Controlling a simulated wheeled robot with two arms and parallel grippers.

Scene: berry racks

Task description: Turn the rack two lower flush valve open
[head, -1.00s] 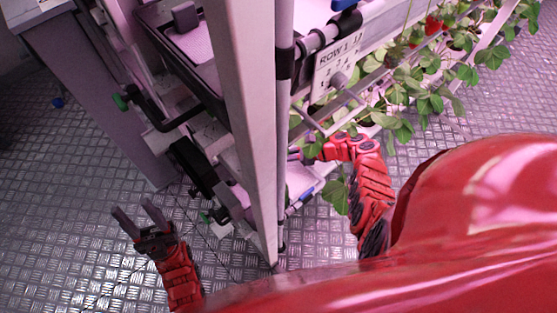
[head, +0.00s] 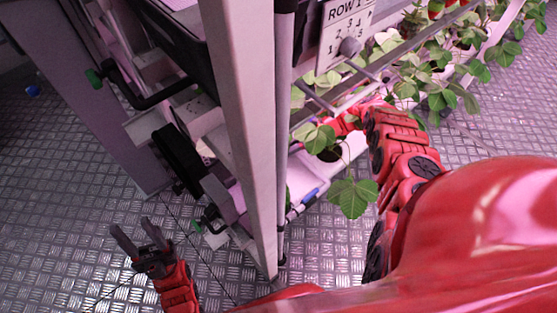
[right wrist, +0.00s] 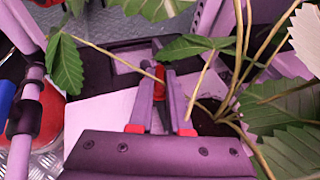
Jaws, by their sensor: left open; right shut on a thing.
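A blue handle (head: 309,195) sits on a thin pipe low on the rack, right of the white post; a blue piece (right wrist: 6,98) also shows at the left edge of the right wrist view. Which part is the lower flush valve, and how it is set, I cannot tell. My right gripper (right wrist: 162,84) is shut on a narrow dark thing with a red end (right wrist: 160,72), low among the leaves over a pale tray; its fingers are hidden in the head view. My left gripper (head: 134,231) is open and empty above the floor, left of the post.
The white post (head: 240,110) stands between my arms. A sign (head: 346,32) reading ROW 1 hangs on the rack. Strawberry plants (head: 430,80) line the right side. The metal floor (head: 60,220) is clear at lower left.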

